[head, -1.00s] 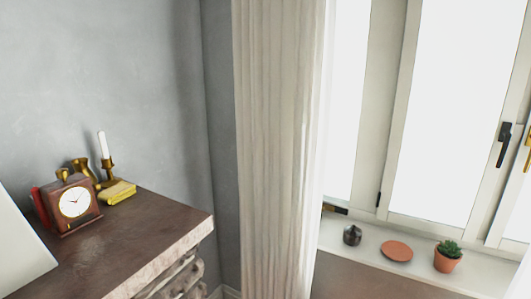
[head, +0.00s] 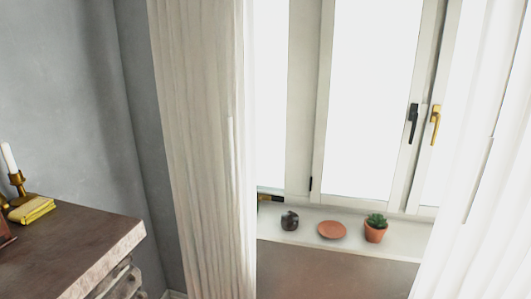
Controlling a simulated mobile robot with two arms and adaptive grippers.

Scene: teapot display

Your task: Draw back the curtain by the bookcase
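A pale pleated curtain (head: 200,150) hangs left of the window, close to the corner and beside a dark-topped piece of furniture. A second white curtain (head: 475,200) hangs at the right edge of the view. Between them the window (head: 370,100) is uncovered, with a black handle and a brass handle. No bookcase can be made out, so I cannot tell which curtain is by it. Neither of my grippers is in view.
A dark-topped mantel or cabinet (head: 75,245) stands at the lower left, with a candlestick (head: 17,185) and a yellow book (head: 31,210) on it. The windowsill (head: 390,245) holds a dark round pot (head: 290,220), a terracotta saucer (head: 332,230) and a potted succulent (head: 376,230).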

